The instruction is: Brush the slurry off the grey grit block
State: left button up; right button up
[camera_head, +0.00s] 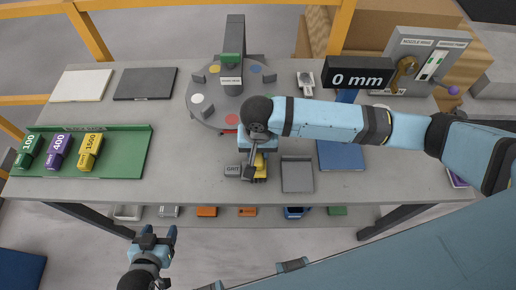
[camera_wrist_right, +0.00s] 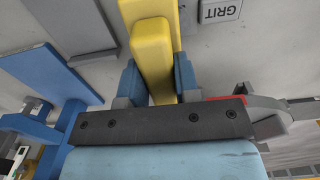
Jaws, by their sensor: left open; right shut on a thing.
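A small grey block marked GRIT (camera_head: 232,171) lies on the slab near its front edge; it also shows at the top of the right wrist view (camera_wrist_right: 220,9). My right gripper (camera_head: 258,150) is just right of it, shut on a yellow bar-shaped thing (camera_wrist_right: 152,50). The arm hides much of this yellow thing (camera_head: 261,169) in the head view. I cannot tell whether it is a brush, or whether it touches the slab. I see no clear slurry. My left gripper (camera_head: 157,236) is open and empty, in front of the slab's front edge.
A green tray (camera_head: 124,152) at left holds green 100, purple 400 and yellow 1500 blocks. A round turntable (camera_head: 206,112) with coloured discs and a column (camera_head: 235,35) stands behind the right gripper. A grey plate (camera_head: 297,175) and blue mat (camera_head: 341,156) lie right.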

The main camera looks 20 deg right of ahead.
aim_at(258, 161)
jog(key=shift+f, duration=0.4)
jog(key=shift+s+a+r+p, duration=0.2)
jog(key=shift+s+p, duration=0.2)
jog(key=shift+p, duration=0.3)
jog(key=shift+s+a+f+p, duration=0.1)
jog(key=shift+s+a+p, duration=0.1)
jog(key=shift+s+p, duration=0.9)
jog(key=shift+w+d+f+p, duration=0.2)
jog(key=shift+w+p, duration=0.3)
jog(key=shift+w, duration=0.25)
